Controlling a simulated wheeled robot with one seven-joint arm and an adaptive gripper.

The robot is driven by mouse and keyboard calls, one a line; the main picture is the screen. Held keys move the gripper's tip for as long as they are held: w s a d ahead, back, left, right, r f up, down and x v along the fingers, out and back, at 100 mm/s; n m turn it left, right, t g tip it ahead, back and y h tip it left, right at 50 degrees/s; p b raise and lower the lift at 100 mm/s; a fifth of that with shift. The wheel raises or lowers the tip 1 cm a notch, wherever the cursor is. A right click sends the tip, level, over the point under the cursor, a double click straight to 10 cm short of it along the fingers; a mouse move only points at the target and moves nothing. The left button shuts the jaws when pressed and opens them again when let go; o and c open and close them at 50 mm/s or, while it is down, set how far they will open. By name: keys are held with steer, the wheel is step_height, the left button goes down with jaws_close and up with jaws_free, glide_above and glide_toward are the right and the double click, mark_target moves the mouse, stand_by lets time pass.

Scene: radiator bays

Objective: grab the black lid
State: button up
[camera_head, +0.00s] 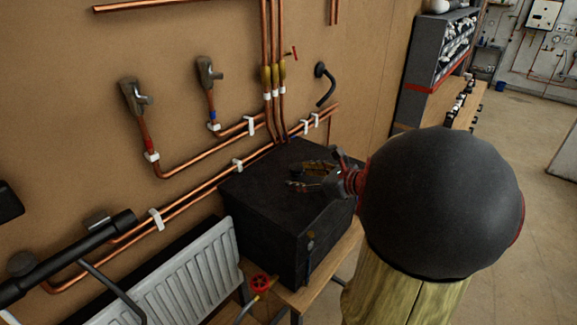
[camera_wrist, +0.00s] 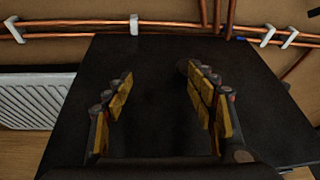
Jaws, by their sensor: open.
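A black box (camera_head: 270,225) stands on a wooden bench beside the radiator. Its flat black top (camera_head: 255,180) is the only lid-like surface I see, and I cannot make out a separate lid edge or handle. The black top (camera_wrist: 160,130) also fills most of the wrist view. My gripper (camera_head: 299,175) is over this top, its yellow-padded fingers spread apart. In the wrist view my gripper (camera_wrist: 158,75) is open with only the black surface between its fingers. I cannot tell whether the fingertips touch the top.
Copper pipes (camera_head: 190,165) run along the wall behind the box. A white radiator (camera_head: 180,275) stands left of it, with a red valve wheel (camera_head: 260,282) near the box's front. A wooden bench (camera_head: 310,290) carries the box. Dark shelving (camera_head: 435,60) stands farther back right.

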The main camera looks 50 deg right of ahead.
mark_target(298, 167)
steer(key=d, duration=0.1)
steer(key=s+d+m+h, duration=0.1)
steer(key=d, duration=0.1)
steer(key=d+m, duration=0.1)
steer(key=shift+s+d+r+t, duration=0.2)
steer(key=shift+s+t, duration=0.1)
steer(key=shift+s, duration=0.05)
steer(key=shift+w+d+m, duration=0.15)
steer(key=shift+d+m, duration=0.1)
steer(key=shift+m, duration=0.05)
steer(key=p+x, duration=0.2)
steer(key=x, duration=0.5)
steer(key=shift+w+a+f, duration=0.15)
steer(key=shift+f, duration=0.05)
steer(key=shift+c, duration=0.3)
jaws_close()
steer(key=shift+r, duration=0.1)
